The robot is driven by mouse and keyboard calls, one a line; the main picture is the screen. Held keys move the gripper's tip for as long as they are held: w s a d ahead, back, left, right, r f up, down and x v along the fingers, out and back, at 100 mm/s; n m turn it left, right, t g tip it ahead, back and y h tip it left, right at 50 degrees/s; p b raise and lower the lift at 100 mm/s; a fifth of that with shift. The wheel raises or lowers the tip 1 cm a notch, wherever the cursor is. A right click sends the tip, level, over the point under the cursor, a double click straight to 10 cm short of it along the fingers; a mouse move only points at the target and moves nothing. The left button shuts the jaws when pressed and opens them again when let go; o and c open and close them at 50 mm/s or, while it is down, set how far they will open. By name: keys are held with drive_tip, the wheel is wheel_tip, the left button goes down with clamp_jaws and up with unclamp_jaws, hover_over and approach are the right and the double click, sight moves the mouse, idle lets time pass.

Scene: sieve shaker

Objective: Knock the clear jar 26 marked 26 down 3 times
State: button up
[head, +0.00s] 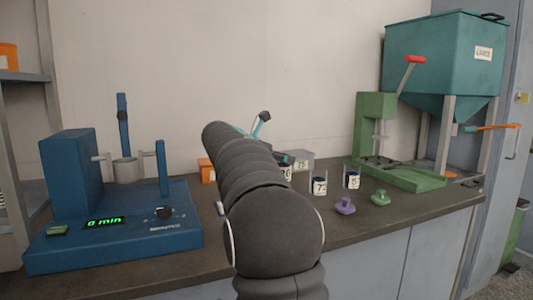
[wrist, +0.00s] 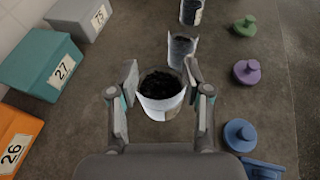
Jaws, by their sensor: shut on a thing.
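The clear jar 26 (wrist: 160,104) holds dark granular matter and has a white label. In the wrist view it stands between the two fingers of my gripper (wrist: 160,82), which is shut on it. In the head view only a sliver of the jar (head: 287,174) shows at the right of my arm, with a "6" readable on its label. My arm hides most of my gripper there. I cannot tell whether the jar's base touches the bench.
Two more jars (head: 320,186) (head: 351,180) stand at right. Purple (head: 345,206), green (head: 380,198) and blue (wrist: 240,135) knobbed lids lie nearby. Orange (wrist: 17,142), teal (wrist: 42,66) and grey (wrist: 80,17) boxes line the wall. A blue shaker (head: 120,225) stands left, a green press (head: 376,125) right.

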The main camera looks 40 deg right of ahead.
sight(281, 167)
drive_tip(key=shift+w+f, duration=0.1)
drive_tip(key=shift+w, duration=0.3)
drive_tip(key=shift+s+d+f+b, duration=0.15)
drive_tip(key=shift+f+b, duration=0.25)
drive_tip(key=shift+b, duration=0.3)
wheel_tip(281, 167, down, 2)
drive_tip(key=b, duration=0.3)
wheel_tip(281, 167, down, 4)
drive_tip(key=shift+r+b, duration=0.25)
drive_tip(key=shift+b, duration=0.5)
drive_tip(key=shift+f, duration=0.5)
clamp_jaws()
wheel_tip(281, 167, up, 4)
drive_tip(key=p, duration=0.5)
drive_tip(key=shift+r, duration=0.15)
